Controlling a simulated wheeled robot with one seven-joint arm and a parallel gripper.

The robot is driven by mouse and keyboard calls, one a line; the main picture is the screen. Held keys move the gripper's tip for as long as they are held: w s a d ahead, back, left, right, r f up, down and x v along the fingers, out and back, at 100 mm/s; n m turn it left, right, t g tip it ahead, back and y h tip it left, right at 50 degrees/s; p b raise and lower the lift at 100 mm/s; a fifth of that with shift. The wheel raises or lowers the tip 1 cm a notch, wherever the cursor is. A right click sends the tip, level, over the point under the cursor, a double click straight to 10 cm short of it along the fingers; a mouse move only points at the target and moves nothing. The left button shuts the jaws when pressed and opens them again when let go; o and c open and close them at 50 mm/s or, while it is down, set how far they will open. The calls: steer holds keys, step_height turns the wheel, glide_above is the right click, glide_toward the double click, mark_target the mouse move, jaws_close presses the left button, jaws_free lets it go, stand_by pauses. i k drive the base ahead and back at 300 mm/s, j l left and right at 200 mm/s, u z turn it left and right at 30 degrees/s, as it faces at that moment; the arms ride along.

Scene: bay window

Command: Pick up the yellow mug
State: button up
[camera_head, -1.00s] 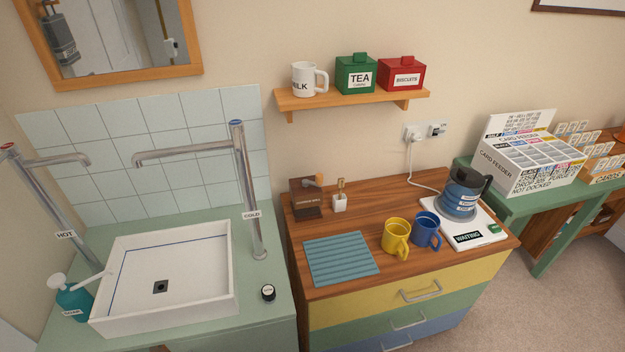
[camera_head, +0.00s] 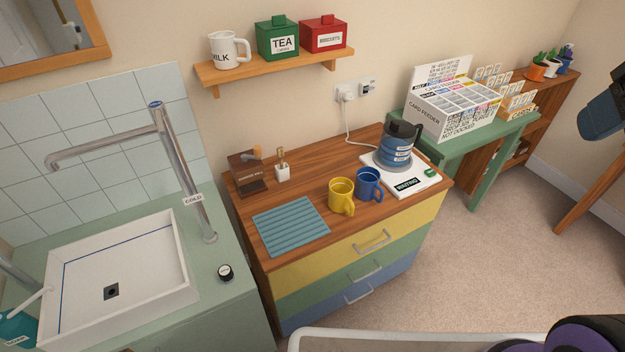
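The yellow mug (camera_head: 341,196) stands upright on the wooden top of the drawer unit (camera_head: 318,163), near its front edge. Its handle faces the front right. A blue mug (camera_head: 368,185) stands close beside it on the right; I cannot tell if they touch. A ribbed teal mat (camera_head: 290,226) lies to its left. My gripper is not in view.
A kettle (camera_head: 397,148) stands on a white base behind and right of the mugs. A white sink (camera_head: 120,270) with a tall tap is at left. A white rail (camera_head: 400,338) and a purple-black rounded thing (camera_head: 590,335) are at the bottom. Carpet (camera_head: 480,260) is clear at right.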

mark_target(344, 200)
steer(key=i+l, duration=0.1)
steer(key=l, duration=0.2)
steer(key=i+l, duration=0.1)
steer(key=l, duration=0.15)
steer(key=i+l+u, duration=0.1)
steer(key=l+u, duration=0.25)
steer(key=u, duration=0.15)
steer(key=l+u, duration=0.35)
steer(key=u, duration=0.75)
